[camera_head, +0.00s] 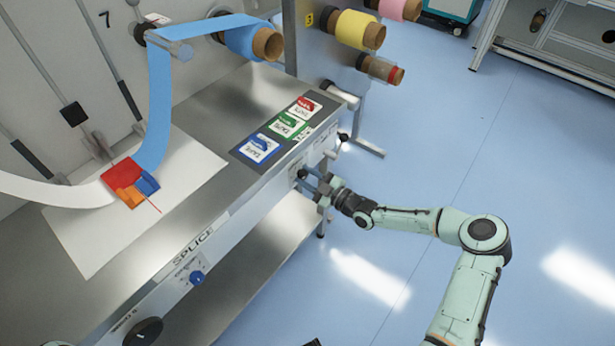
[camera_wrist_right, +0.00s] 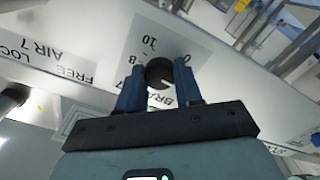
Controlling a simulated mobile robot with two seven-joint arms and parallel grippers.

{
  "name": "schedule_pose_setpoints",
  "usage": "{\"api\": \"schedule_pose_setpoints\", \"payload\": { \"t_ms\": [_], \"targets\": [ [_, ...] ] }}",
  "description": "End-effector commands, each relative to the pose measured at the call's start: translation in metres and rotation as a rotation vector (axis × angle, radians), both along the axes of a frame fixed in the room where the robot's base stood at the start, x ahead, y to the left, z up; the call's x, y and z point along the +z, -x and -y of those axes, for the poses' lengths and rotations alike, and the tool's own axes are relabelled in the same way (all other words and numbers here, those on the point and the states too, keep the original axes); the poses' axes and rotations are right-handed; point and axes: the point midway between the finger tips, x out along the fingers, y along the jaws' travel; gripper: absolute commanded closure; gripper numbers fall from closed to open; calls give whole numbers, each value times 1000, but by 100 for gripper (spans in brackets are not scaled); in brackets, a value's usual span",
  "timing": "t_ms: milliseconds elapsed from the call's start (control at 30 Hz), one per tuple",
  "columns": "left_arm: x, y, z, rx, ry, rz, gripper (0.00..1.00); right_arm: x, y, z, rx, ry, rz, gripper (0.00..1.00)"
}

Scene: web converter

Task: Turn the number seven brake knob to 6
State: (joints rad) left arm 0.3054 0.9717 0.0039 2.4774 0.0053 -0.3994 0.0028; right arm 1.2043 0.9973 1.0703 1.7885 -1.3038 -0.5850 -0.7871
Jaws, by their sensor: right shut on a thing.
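The brake knob (camera_wrist_right: 159,71) is a dark round knob on a white plate in the right wrist view. Printed around it are a 10, an 8, a 0 and a partly covered word beginning "BRA". A pale mark shows on its lower face, but I cannot tell which number it points at. My right gripper (camera_wrist_right: 160,82) is shut on the knob, one blue finger on each side. In the head view my right gripper (camera_head: 310,184) reaches the front panel from the right and mostly hides the knob. My left gripper is not in view.
A panel marked "AIR 7", "FREE" and "LOCK" (camera_wrist_right: 45,62) lies left of the knob. A blue knob (camera_head: 196,277) sits near "SPLICE".

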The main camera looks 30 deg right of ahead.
Motion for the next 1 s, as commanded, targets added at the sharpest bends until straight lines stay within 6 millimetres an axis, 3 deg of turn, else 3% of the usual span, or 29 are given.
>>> {"api": "schedule_pose_setpoints", "payload": {
  "t_ms": [367, 1000],
  "targets": [
    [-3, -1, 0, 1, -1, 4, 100, 0, 0, 0, 1, -101, -41, 96],
    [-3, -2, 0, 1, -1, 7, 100, 1, 0, 0, 0, -633, -261, 96]
  ]
}}
